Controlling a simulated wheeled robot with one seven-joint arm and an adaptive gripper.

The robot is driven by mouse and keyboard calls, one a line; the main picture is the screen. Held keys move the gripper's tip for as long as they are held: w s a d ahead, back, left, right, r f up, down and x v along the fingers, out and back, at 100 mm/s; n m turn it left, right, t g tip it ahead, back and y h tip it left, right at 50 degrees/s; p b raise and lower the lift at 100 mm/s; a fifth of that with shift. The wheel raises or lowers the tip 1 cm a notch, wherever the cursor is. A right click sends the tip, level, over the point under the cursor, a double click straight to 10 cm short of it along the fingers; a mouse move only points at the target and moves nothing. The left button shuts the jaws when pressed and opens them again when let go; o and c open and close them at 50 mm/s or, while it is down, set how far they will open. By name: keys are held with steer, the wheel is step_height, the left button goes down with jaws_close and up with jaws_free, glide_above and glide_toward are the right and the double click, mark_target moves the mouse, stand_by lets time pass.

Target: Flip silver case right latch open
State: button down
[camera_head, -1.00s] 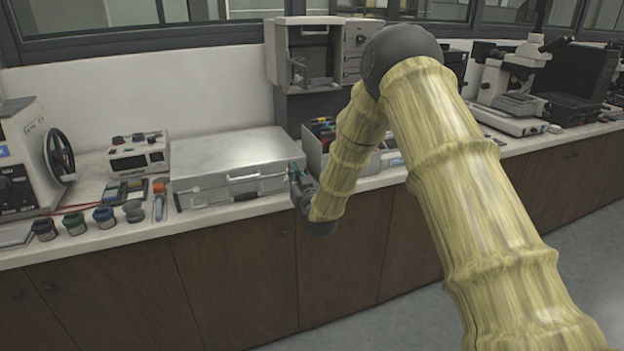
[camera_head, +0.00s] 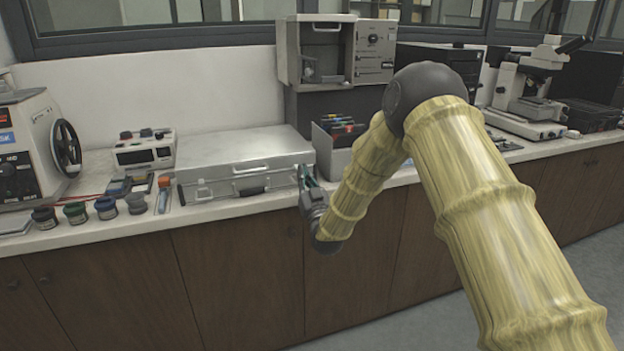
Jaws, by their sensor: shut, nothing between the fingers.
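The silver case (camera_head: 240,150) lies flat on the counter with its lid down. My gripper (camera_head: 304,176) is at the right end of the case's front, where the right latch would be. The gripper is shut with nothing visible in it. It hides that part of the front, so I cannot tell the right latch's position or whether the fingertips touch it.
An open-topped box of coloured items (camera_head: 340,133) stands just right of the case. Several small jars (camera_head: 106,207), an orange-topped bottle (camera_head: 164,193) and a small instrument (camera_head: 145,152) stand to its left.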

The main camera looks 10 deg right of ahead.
step_height(320, 180, up, 4)
steer(key=s+p, duration=0.2)
steer(key=s+d+f+b, duration=0.1)
steer(key=s+f+b, duration=0.1)
steer(key=s+f, duration=0.4)
step_height(320, 180, down, 2)
steer(key=shift+s+d, duration=0.25)
steer(key=shift+d, duration=0.15)
steer(key=s+d+f+m+g+h+p, duration=0.1)
steer(key=s+d+f+g+h+p, duration=0.15)
steer(key=s+f+g, duration=0.7)
steer(key=s+d+f+m+g+h+p, duration=0.1)
steer(key=s+d+f+g+p, duration=0.15)
steer(key=s+f, duration=1.25)
steer(key=s+d+f+g+p, duration=0.1)
steer(key=s+d+f+g, duration=0.1)
steer(key=s, duration=0.9)
steer(key=s+d+f+g+h+p, duration=0.1)
steer(key=s+g, duration=0.4)
steer(key=s, duration=0.6)
steer(key=s+d+f+m+g+p, duration=0.1)
steer(key=s+f, duration=0.4)
steer(key=s, duration=0.7)
steer(key=shift+d+f+g+p, duration=0.35)
steer(key=shift+d+g+p, duration=0.55)
steer(key=shift+d+g, duration=0.25)
steer(key=shift+a, duration=0.1)
